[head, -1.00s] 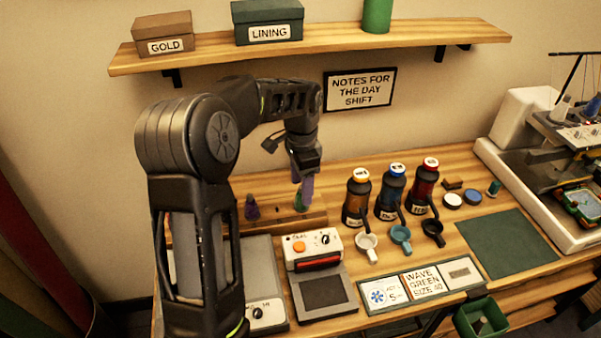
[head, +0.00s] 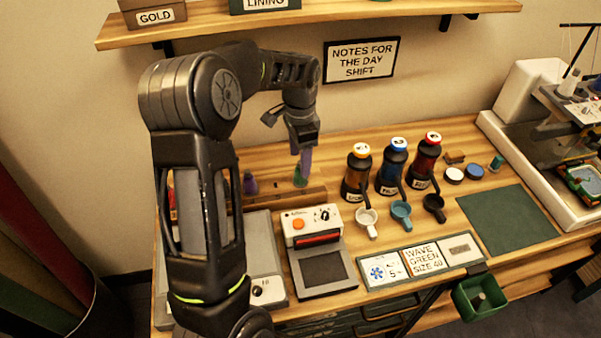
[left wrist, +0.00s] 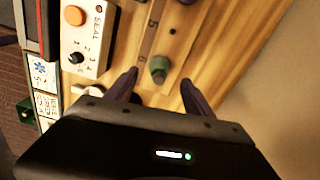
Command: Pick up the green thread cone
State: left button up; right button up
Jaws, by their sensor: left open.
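The green thread cone (head: 300,178) stands on the wooden rack at the back of the table, left of the bottles. My left gripper (head: 304,166) points down at it, with its purple fingers close around the cone's place. In the left wrist view the fingers (left wrist: 160,80) are apart, and the cone (left wrist: 159,68) shows between their tips, with clear gaps on both sides. The finger partly hides the cone in the head view. My right gripper is not in view.
A purple cone (head: 250,184) stands left on the same rack (head: 285,198). The sealing device (head: 312,225) is in front. Bottles with orange (head: 358,172), blue (head: 393,168) and red (head: 425,162) caps stand to the right. The shelf (head: 340,21) is above.

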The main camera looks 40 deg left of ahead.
pick_arm(q)
jog(key=shift+f+p, duration=0.3)
jog(key=shift+f, duration=0.15)
notch_tip(320, 180, down, 4)
jog(key=shift+d+f+p, duration=0.1)
jog(key=shift+f+p, duration=0.05)
jog(key=shift+p, duration=0.45)
grip_shut()
dwell(0.5)
